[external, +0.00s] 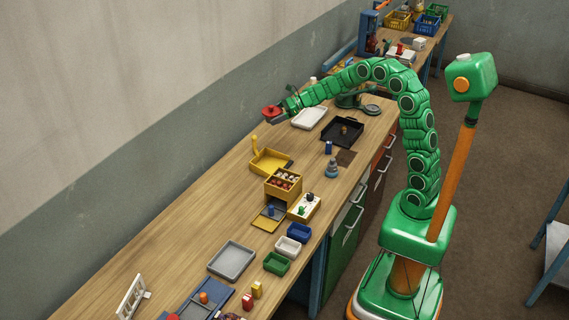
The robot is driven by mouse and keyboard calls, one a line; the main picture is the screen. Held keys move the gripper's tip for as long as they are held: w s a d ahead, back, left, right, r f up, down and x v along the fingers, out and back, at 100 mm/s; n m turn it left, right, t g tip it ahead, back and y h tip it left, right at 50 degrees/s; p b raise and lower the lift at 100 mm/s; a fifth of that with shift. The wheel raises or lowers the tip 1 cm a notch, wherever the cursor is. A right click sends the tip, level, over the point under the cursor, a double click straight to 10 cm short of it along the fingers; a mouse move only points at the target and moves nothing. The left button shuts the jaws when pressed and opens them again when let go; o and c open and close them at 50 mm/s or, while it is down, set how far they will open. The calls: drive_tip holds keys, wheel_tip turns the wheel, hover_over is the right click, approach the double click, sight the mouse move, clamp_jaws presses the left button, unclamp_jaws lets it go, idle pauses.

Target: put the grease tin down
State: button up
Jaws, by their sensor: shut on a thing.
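A small red tin (270,111), which I take to be the grease tin, is at the end of my outstretched arm. My gripper (279,115) is shut on it, above the far side of the wooden bench (190,210) near the wall. The tin looks roughly level. The fingers are small in this view, and how they sit on the tin is hard to make out. Whether the tin touches anything below cannot be told.
A white tray (309,118) lies just right of the tin, and a black tray (342,132) beyond it. A yellow dustpan-like tray (270,163) and a yellow box (284,187) stand nearer. The bench is bare left of the yellow tray.

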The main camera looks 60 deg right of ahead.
drive_tip(key=s+a+f+n+g+y, duration=0.3)
drive_tip(key=s+a+n+g, duration=0.15)
drive_tip(key=a, duration=0.25)
drive_tip(key=n+g+h, duration=0.1)
drive_tip(key=n+g, duration=1.1)
drive_tip(key=g, duration=0.2)
hover_over(312, 186)
wheel_tip(312, 186, down, 12)
drive_tip(key=shift+t, duration=0.25)
drive_tip(key=shift+s+f, duration=0.2)
drive_tip(key=shift+f, duration=3.1)
drive_tip(key=shift+f, duration=0.6)
drive_tip(key=o, duration=0.9)
drive_tip(key=shift+o, duration=0.2)
drive_tip(key=shift+w, duration=0.1)
drive_tip(key=shift+v, duration=3.8)
